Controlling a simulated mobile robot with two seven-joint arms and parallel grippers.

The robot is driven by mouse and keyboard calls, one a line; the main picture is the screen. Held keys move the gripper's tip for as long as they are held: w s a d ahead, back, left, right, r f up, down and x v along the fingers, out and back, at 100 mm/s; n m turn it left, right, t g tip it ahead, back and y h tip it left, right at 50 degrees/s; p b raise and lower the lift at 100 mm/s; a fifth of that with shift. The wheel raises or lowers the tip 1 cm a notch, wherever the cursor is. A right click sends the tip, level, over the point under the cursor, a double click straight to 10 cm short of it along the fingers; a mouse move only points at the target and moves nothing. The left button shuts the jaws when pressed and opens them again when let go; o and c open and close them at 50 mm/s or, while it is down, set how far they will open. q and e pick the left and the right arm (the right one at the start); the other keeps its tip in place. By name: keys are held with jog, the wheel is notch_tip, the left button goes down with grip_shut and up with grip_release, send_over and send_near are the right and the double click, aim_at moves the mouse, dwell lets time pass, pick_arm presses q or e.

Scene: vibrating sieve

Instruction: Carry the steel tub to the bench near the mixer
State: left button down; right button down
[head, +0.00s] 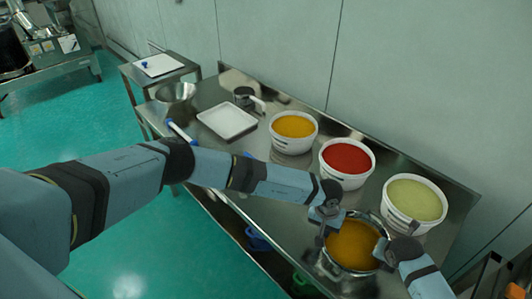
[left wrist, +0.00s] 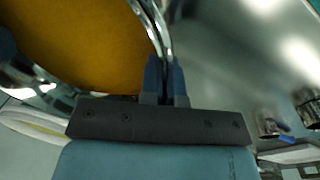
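The steel tub (head: 328,267), filled with orange-yellow material, stands at the near right end of the steel bench. In the left wrist view its metal rim (left wrist: 150,22) curves down to my fingers. My left gripper (head: 322,232) is at the tub's left side; in the left wrist view its fingers (left wrist: 166,82) are close together with the tub's metal edge or handle between them. My right gripper (head: 384,252) is at the tub's right side; its fingertips are mostly hidden, so its grip is unclear. The mixer (head: 20,40) stands at the far upper left.
White buckets of orange (head: 293,145), red (head: 347,178) and pale green (head: 412,222) material line the wall side. A white tray (head: 227,121), a steel bowl (head: 177,92) and a small side table (head: 160,65) are farther left. The steel bench (head: 270,205) has some bare surface; green floor lies left.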

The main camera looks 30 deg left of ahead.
pick_arm(q)
jog(key=c, duration=1.5)
grip_release()
jog(key=shift+a+f, duration=0.1)
jog(key=shift+a, duration=0.05)
pick_arm(e)
jog(key=c, duration=1.5)
grip_release()
jog(key=shift+w+d, duration=0.1)
jog(key=shift+d, duration=0.15)
pick_arm(q)
jog(key=shift+o, duration=0.7)
pick_arm(e)
jog(key=shift+o, duration=0.9)
jog(key=shift+a, duration=0.15)
jog(key=shift+a, duration=0.1)
jog(key=shift+r, duration=0.2)
pick_arm(q)
notch_tip(320, 180, up, 12)
jog(key=a, duration=0.1)
pick_arm(e)
jog(key=v, duration=1.1)
jog(key=shift+s+r, duration=0.25)
jog(key=shift+s, duration=0.15)
pick_arm(q)
jog(key=shift+a, duration=0.1)
